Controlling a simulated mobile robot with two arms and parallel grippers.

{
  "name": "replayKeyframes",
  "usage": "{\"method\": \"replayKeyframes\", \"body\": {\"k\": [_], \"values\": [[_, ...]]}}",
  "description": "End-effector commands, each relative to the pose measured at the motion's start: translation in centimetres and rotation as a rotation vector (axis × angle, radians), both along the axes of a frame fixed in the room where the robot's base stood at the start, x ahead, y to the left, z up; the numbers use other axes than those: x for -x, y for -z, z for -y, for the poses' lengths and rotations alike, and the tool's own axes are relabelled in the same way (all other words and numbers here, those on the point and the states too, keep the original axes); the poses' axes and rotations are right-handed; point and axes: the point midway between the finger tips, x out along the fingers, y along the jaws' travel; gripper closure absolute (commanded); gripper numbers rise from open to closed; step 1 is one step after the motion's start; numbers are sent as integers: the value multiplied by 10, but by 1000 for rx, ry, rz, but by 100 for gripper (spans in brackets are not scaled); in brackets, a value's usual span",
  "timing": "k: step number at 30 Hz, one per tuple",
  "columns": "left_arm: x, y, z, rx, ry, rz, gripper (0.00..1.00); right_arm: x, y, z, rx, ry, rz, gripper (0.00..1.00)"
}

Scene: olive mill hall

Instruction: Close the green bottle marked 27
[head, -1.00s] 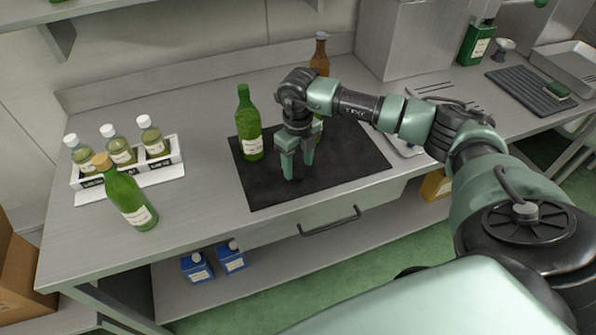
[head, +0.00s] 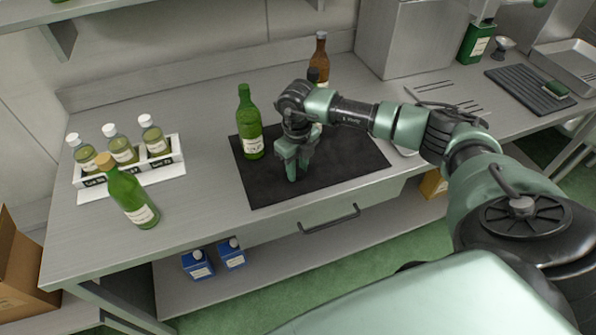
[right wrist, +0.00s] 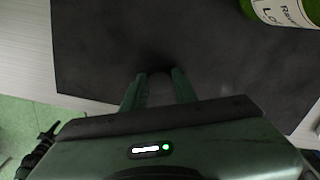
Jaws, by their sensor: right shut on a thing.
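A green bottle (head: 249,124) stands upright on the dark mat (head: 350,160); part of it shows in the right wrist view (right wrist: 298,12). Another green bottle (head: 130,195), with a tan cork-like top, stands at the table's front left. I cannot read the number 27 on either label. My right gripper (head: 292,177) points down, low over the mat, right of the first bottle and apart from it. Its fingers, also in the right wrist view (right wrist: 160,88), are shut on a small dark thing, hard to make out against the mat. My left gripper is not in view.
Behind my right gripper stand a brown bottle (head: 319,56) and a dark-capped bottle (head: 313,75), mostly hidden. A white rack (head: 172,168) with several small capped bottles stands at left. The mat's right front is clear.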

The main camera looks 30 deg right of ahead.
Motion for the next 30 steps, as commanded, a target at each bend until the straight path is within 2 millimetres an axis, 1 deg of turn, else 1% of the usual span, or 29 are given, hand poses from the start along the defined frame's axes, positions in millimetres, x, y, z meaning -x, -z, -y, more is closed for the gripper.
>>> {"method": "replayKeyframes", "body": {"k": [5,8,11,13,17,24,27,30], "values": [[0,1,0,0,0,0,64,0,-2,0,0,0,1,100],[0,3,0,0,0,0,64,-1,-7,0,0,0,1,100],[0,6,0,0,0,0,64,-1,-17,0,-1,0,4,100],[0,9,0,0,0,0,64,-1,-28,1,0,1,5,100],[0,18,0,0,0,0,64,-2,-58,0,0,-2,7,100],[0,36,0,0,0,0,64,-2,-129,0,0,-1,8,100],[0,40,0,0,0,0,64,-1,-154,0,0,0,6,100],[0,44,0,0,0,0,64,-1,-174,0,0,0,5,100]]}}
